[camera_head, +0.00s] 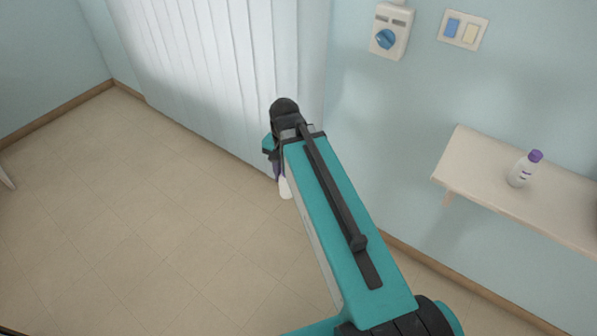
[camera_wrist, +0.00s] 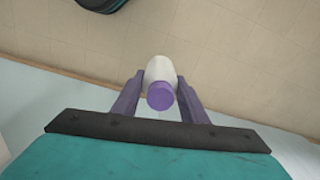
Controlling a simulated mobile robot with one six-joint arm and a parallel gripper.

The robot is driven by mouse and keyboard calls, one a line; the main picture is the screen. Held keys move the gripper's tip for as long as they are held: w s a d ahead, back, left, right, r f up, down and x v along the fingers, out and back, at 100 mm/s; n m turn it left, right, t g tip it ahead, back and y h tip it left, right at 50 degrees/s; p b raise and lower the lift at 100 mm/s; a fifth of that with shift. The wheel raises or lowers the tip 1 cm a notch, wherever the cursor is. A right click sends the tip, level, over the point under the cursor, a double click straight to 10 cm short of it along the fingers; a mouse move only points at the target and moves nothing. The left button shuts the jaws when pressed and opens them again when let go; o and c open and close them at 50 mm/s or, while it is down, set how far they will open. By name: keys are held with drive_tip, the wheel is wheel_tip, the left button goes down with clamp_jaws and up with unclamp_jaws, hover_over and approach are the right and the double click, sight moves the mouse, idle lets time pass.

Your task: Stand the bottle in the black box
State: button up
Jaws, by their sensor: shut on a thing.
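My gripper (camera_wrist: 160,88) is shut on a white bottle (camera_wrist: 159,70) with a purple cap (camera_wrist: 160,96). In the wrist view its two purple fingers press the bottle from both sides, and the cap faces the camera. In the head view the bottle's white lower end (camera_head: 285,188) hangs below the arm's end, above the floor, and the rest is mostly hidden by my arm. A second white bottle (camera_head: 519,172) with a purple cap stands upright on the wall shelf at the right. I see no black box in either view.
The pale wall shelf (camera_head: 470,180) juts out at the right, apart from my arm. White vertical blinds (camera_head: 215,70) hang behind the arm. A wall dial (camera_head: 388,39) and a switch plate (camera_head: 462,30) are above. The tiled floor (camera_head: 130,210) at the left is clear.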

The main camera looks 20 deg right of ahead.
drive_tip(key=shift+w+a+f+n, duration=0.15)
drive_tip(key=shift+w+n, duration=0.05)
drive_tip(key=shift+n, duration=0.4)
drive_tip(key=shift+w+a+f+n, duration=0.1)
drive_tip(key=shift+w+a+n, duration=0.05)
drive_tip(key=shift+n, duration=0.45)
drive_tip(key=shift+w+f+n, duration=0.15)
drive_tip(key=shift+w+n, duration=0.15)
drive_tip(key=shift+n, duration=0.9)
drive_tip(key=n, duration=0.3)
drive_tip(key=shift+w, duration=0.4)
drive_tip(key=shift+n, duration=0.6)
